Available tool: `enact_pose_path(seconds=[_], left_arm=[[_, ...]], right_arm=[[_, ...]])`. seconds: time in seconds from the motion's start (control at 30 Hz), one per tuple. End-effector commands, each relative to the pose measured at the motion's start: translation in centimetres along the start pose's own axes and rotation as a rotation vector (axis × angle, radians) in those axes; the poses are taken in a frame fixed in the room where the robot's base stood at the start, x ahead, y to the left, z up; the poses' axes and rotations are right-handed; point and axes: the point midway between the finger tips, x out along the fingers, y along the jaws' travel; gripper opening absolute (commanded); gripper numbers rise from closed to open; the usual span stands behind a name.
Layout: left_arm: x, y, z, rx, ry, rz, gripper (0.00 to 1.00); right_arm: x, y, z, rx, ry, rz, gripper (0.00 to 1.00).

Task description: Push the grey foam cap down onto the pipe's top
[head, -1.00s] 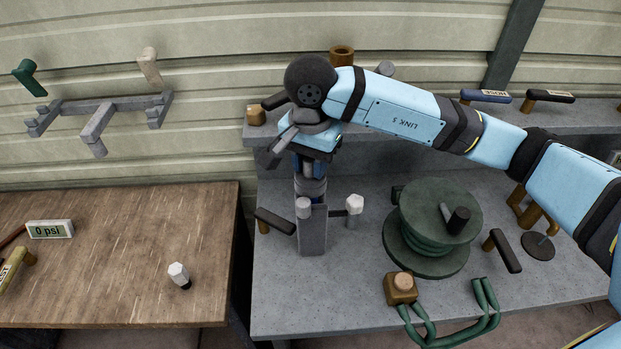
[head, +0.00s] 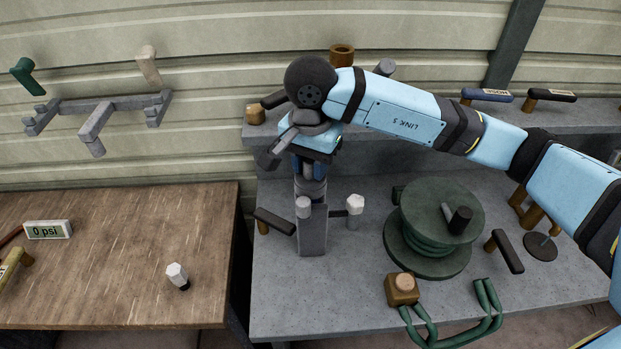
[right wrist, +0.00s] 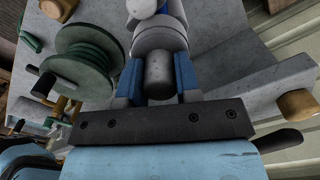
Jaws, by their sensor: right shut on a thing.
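My right gripper (right wrist: 160,84) points down over the grey lower bench. Its blue fingers are shut on a small grey cylinder, which I take to be the foam cap (right wrist: 159,74). Just beyond the cap in the right wrist view is a wider grey round piece (right wrist: 157,38), likely the pipe's top. In the head view the gripper (head: 310,172) is right above this grey round piece (head: 311,188), behind a grey upright block (head: 313,238). The gripper hides the cap there, and I cannot tell how far it sits on the pipe. My left gripper is not in view.
A green hose reel (head: 435,225) stands to the right of the pipe. White-tipped handles (head: 354,204) stick up close beside the block. A raised shelf (head: 420,125) runs behind. A wooden table (head: 110,270) at left holds a gauge and a white-headed piece (head: 177,272).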

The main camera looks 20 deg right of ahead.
Motion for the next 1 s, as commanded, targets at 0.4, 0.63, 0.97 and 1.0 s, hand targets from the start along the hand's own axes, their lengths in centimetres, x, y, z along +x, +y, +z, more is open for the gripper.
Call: enact_pose_path(seconds=[0.4, 0.63, 0.97, 1.0], left_arm=[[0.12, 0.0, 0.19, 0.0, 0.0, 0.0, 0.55], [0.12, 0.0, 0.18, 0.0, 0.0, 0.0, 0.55], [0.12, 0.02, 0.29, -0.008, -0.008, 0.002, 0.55], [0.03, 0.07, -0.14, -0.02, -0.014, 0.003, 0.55]], right_arm=[[0.17, 0.01, 0.01, 0.0, 0.0, 0.001, 0.49], [0.15, 0.0, 0.01, 0.0, 0.0, 0.0, 0.6], [0.13, 0.0, 0.0, 0.0, 0.0, 0.0, 0.6], [0.13, 0.0, 0.0, 0.0, 0.0, 0.0, 0.6]])
